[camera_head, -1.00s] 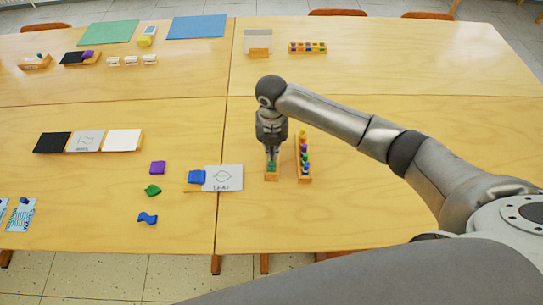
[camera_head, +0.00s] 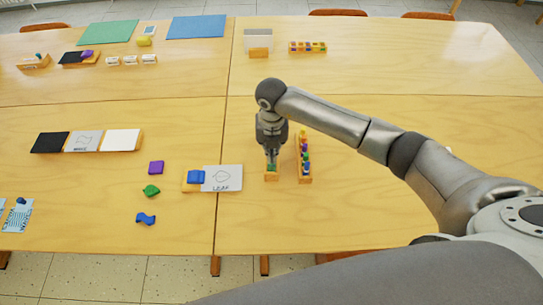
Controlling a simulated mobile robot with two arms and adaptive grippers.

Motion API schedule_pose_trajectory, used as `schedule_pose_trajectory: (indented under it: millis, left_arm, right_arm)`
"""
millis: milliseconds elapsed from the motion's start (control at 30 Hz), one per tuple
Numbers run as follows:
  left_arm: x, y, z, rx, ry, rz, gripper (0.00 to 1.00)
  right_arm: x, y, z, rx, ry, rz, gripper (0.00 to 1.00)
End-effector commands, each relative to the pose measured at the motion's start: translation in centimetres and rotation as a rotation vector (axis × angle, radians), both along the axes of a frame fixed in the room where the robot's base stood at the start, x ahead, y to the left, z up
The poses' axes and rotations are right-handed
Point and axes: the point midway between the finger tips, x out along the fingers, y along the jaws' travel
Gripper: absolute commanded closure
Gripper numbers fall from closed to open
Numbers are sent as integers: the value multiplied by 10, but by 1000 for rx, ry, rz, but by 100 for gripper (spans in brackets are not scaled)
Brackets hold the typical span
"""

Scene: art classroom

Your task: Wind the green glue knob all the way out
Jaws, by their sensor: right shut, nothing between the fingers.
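The green glue knob (camera_head: 271,167) sits on top of a small wooden block (camera_head: 271,177) on the near right table. My right gripper (camera_head: 272,160) points straight down over the knob, with its fingertips at or just above it. It is shut with nothing between its fingers. The fingers hide part of the knob, and whether they touch it is too small to tell. My left gripper is not in view.
A wooden rack with several coloured knobs (camera_head: 305,160) stands close to the right of the block. A leaf card (camera_head: 222,178) and a blue piece (camera_head: 196,177) on a wooden holder lie to the left. The table in front (camera_head: 330,220) is clear.

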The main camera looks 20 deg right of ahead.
Motion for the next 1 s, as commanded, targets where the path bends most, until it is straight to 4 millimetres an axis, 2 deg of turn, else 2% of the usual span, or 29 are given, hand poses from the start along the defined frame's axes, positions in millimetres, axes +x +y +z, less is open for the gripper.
schedule_pose_trajectory:
  millis: [333, 1000]
  left_arm:
    - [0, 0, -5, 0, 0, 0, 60]
    - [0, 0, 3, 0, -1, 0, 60]
  right_arm:
    - [0, 0, -6, 0, 0, 0, 100]
    - [0, 0, 5, 0, 1, 0, 100]
